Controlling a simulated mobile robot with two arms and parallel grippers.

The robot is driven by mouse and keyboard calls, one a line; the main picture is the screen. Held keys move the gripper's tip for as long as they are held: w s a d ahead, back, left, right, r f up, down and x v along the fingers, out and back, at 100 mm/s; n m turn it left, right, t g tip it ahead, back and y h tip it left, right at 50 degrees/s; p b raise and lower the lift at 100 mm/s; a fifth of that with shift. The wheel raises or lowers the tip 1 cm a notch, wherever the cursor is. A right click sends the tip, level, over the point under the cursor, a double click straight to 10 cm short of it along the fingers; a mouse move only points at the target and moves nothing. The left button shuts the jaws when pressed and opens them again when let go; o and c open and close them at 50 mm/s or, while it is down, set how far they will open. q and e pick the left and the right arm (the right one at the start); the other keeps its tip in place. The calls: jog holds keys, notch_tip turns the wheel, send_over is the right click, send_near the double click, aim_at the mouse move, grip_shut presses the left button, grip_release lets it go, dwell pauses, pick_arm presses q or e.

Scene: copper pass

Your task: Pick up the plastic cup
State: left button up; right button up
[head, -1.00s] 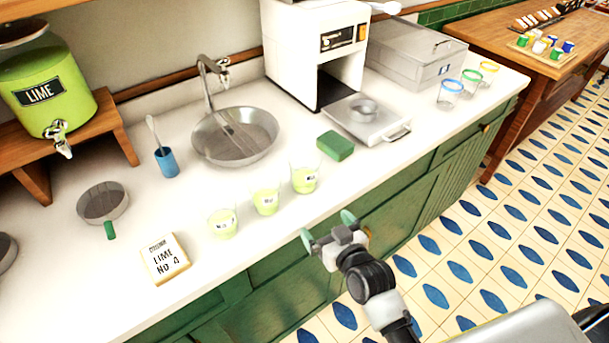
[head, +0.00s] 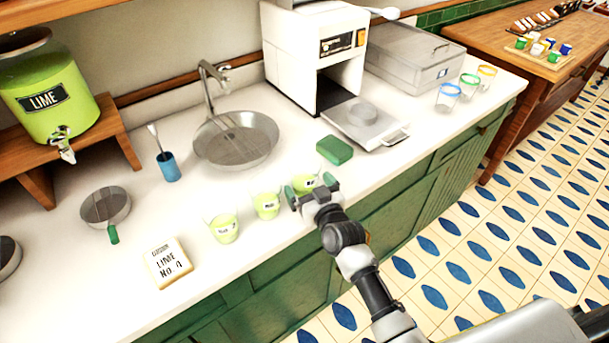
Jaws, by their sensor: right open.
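Three clear cups of pale green liquid stand in a slanting row near the counter's front edge: a left cup (head: 223,230), a middle cup (head: 267,206) and a right cup (head: 304,180). Each has a small label. My right gripper (head: 309,186) is open at the right cup, its green-tipped fingers left and right of it in the picture. The gripper hides the lower part of that cup; I cannot tell whether they touch. Three more clear cups with blue (head: 448,97), green (head: 468,86) and orange (head: 486,77) rims stand at the counter's right end. My left gripper is not in view.
A green sponge (head: 335,150) lies just behind the right cup. A scale-like plate (head: 375,128) is behind right.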

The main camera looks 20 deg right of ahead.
aim_at(312, 178)
jog(key=shift+w+a, duration=0.1)
jog(key=shift+w, duration=0.45)
jog(key=shift+s, duration=0.1)
jog(key=shift+c, duration=0.8)
jog(key=c, duration=0.8)
jog(key=shift+o, duration=0.2)
jog(key=shift+r, duration=0.1)
jog(key=shift+r, duration=1.05)
notch_tip(312, 178, up, 2)
jog(key=d+r+b, duration=0.3)
jog(key=d+r, duration=0.3)
jog(key=d, duration=0.5)
jog(key=shift+w+d+r, duration=0.3)
jog(key=shift+w+r, duration=0.05)
jog(key=shift+w, duration=0.05)
